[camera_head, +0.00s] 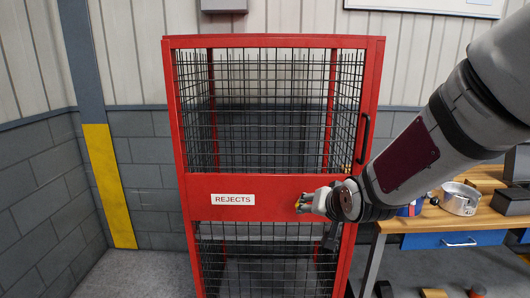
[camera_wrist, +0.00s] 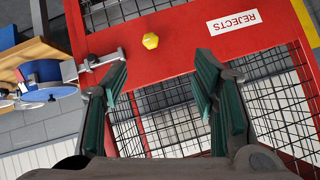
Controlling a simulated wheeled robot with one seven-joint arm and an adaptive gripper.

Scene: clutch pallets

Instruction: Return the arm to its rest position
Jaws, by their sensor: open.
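My arm (camera_head: 420,150) reaches in from the right in the head view, its end in front of the red cage door. My gripper (camera_wrist: 162,75) is open in the wrist view, with its two green-padded fingers spread wide and nothing between them. Past the fingertips is the red crossbar of the reject cage (camera_head: 270,188), with a white REJECTS label (camera_head: 233,199). A yellow knob (camera_wrist: 150,41) and a grey metal latch (camera_wrist: 101,62) are on the crossbar. Whether a fingertip touches the bar cannot be told.
A wooden workbench (camera_head: 400,224) with a blue drawer (camera_head: 453,240) stands right of the cage, below my arm. A metal pot (camera_head: 459,199) and dark boxes stand on it. A yellow-marked post (camera_head: 109,185) is left. The floor at front left is clear.

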